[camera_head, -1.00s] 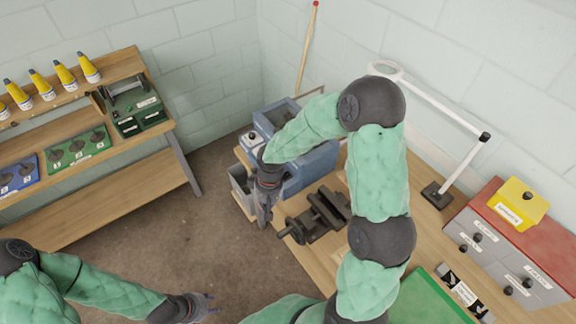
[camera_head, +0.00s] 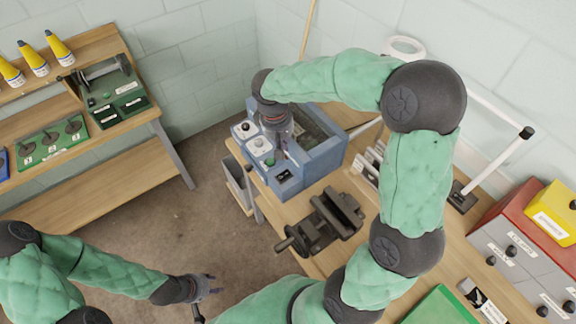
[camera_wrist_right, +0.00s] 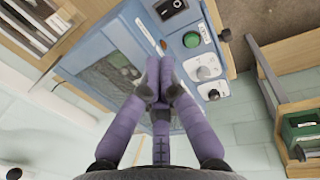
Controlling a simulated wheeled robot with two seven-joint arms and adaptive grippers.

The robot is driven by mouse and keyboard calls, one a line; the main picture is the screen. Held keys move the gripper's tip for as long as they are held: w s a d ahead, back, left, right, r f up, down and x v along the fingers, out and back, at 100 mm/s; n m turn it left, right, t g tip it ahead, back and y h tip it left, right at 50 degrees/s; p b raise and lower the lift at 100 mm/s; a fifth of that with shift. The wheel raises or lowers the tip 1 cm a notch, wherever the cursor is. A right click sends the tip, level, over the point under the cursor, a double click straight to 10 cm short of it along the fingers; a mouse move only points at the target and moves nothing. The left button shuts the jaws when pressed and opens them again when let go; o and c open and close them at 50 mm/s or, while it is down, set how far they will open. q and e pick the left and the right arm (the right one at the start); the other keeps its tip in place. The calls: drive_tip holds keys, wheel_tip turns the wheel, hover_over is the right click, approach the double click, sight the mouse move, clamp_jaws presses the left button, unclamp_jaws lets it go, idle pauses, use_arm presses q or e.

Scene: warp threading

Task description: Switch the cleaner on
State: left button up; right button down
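The cleaner, a blue box-shaped machine (camera_head: 318,165) with a sunken top, stands on the bench at the back. In the right wrist view its blue panel (camera_wrist_right: 150,40) carries a black rocker switch (camera_wrist_right: 172,8), a green button (camera_wrist_right: 191,40), a small orange light and pale knobs (camera_wrist_right: 209,72). My right gripper (camera_head: 282,150) is over the panel, pointing down; in its wrist view its purple fingertips (camera_wrist_right: 160,68) are together and empty, beside the green button. I cannot tell whether they touch the panel. My left gripper (camera_head: 212,285) is open and empty over the floor.
A dark vise (camera_head: 322,222) is in front of the cleaner. A white lamp arm (camera_head: 500,160) and grey drawers (camera_head: 510,250) stand to the right. A wooden shelf (camera_head: 100,175) with yellow bottles (camera_head: 60,47) is at left. The floor between is clear.

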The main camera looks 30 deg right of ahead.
drive_tip(key=b, duration=0.2)
approach(289, 172)
drive_tip(key=f, duration=0.4)
drive_tip(key=d+f, duration=0.1)
drive_tip(key=f, duration=0.2)
drive_tip(key=shift+f, duration=0.1)
idle(0.4)
drive_tip(key=shift+d+f+b, duration=0.15)
drive_tip(key=shift+f+b, duration=0.2)
drive_tip(key=shift+b, duration=0.15)
drive_tip(key=shift+r, duration=0.1)
